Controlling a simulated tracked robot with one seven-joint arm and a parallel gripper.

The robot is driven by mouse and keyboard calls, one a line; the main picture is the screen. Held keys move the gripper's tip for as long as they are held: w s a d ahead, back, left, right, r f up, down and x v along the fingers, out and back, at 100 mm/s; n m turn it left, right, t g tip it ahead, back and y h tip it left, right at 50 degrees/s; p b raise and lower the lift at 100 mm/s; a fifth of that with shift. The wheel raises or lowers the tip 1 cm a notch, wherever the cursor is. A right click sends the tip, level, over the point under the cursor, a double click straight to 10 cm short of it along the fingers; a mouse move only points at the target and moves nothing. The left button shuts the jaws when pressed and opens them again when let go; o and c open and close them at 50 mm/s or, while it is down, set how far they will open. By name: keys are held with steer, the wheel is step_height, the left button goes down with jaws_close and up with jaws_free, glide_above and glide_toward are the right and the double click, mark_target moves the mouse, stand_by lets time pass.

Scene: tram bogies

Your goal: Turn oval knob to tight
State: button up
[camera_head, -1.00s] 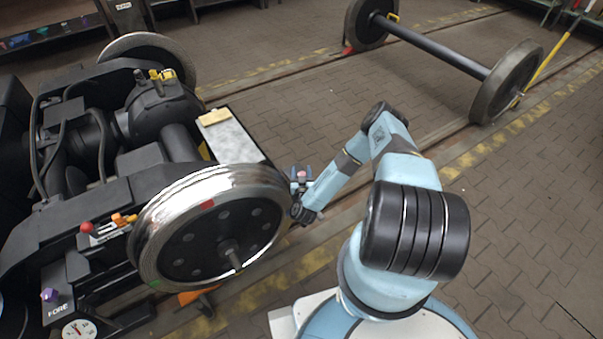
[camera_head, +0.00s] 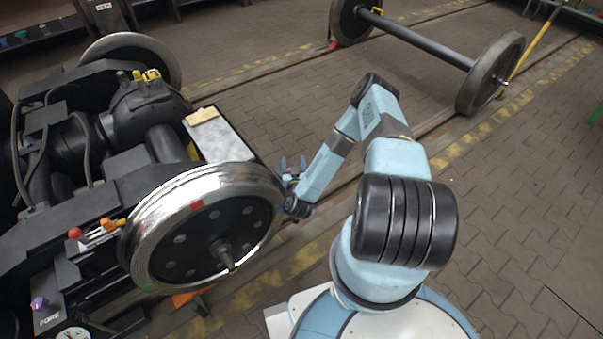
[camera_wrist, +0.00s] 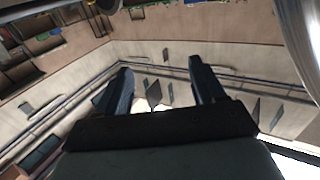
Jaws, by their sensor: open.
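I cannot tell for sure which part is the oval knob. Small coloured controls sit on the bogie (camera_head: 60,205) at left: a purple knob (camera_head: 39,304) by the FORE label, a red ball (camera_head: 75,232), an orange handle (camera_head: 108,224) and a yellow fitting (camera_head: 150,75) on top. My gripper (camera_head: 293,164) is open and points up, just right of the shiny wheel (camera_head: 203,220), apart from these controls. In the wrist view my gripper (camera_wrist: 160,66) has nothing between its fingers, and only distant walls and dark panels show beyond.
The shiny wheel and a grey box with a tan block (camera_head: 201,116) stand between my arm and the bogie's controls. A loose wheelset (camera_head: 425,47) lies on rails at the back right. A dial (camera_head: 75,334) is cut off at the lower edge. Paving at right is clear.

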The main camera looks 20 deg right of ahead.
steer(key=s+r, duration=0.5)
steer(key=s, duration=0.4)
steer(key=shift+s, duration=0.4)
